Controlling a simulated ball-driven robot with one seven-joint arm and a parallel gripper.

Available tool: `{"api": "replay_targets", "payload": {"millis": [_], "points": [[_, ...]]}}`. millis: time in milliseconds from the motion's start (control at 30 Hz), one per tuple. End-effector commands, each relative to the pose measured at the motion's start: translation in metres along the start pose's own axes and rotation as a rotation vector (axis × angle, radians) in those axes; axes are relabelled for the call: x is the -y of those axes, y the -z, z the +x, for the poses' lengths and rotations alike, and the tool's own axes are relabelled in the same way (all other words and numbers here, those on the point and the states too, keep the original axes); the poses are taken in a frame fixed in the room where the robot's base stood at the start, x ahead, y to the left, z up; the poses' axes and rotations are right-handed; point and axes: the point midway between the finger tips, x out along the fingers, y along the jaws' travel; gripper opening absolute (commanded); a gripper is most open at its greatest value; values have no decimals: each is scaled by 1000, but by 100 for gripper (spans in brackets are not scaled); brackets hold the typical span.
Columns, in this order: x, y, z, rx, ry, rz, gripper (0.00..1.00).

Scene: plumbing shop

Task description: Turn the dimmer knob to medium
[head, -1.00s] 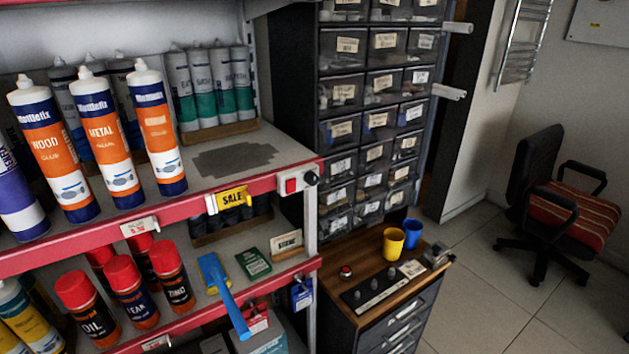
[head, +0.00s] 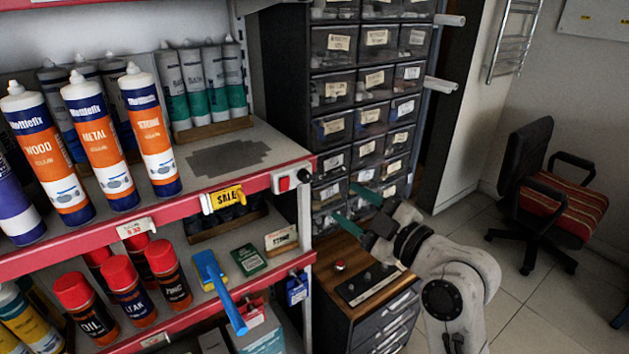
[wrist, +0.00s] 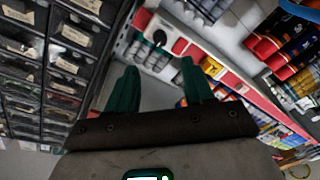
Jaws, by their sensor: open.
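A small white box (head: 285,180) on the front corner of the upper shelf carries a red button (head: 283,184) and a round black knob (head: 304,176). The knob also shows in the wrist view (wrist: 160,38), beyond my fingertips. A black panel (head: 366,284) with several small knobs lies on the wooden cabinet top, partly behind my arm. No label tells which one is the dimmer. My gripper (head: 345,202) has teal fingers, open and empty, pointing left, to the right of and a little below the box, apart from it. The fingers also show in the wrist view (wrist: 158,66).
Shelves with glue cartridges (head: 87,150) and spray cans (head: 130,285) stand at left. A blue-handled tool (head: 225,290) juts over the lower shelf edge. A drawer rack (head: 345,90) rises behind my gripper. A chair (head: 550,190) stands on open floor at right.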

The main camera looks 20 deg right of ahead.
Motion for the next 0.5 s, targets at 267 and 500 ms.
{"api": "replay_targets", "payload": {"millis": [267,500], "points": [[-2,3,36,-4,0,-4,52],[-1,3,79,-2,1,-3,52]]}}
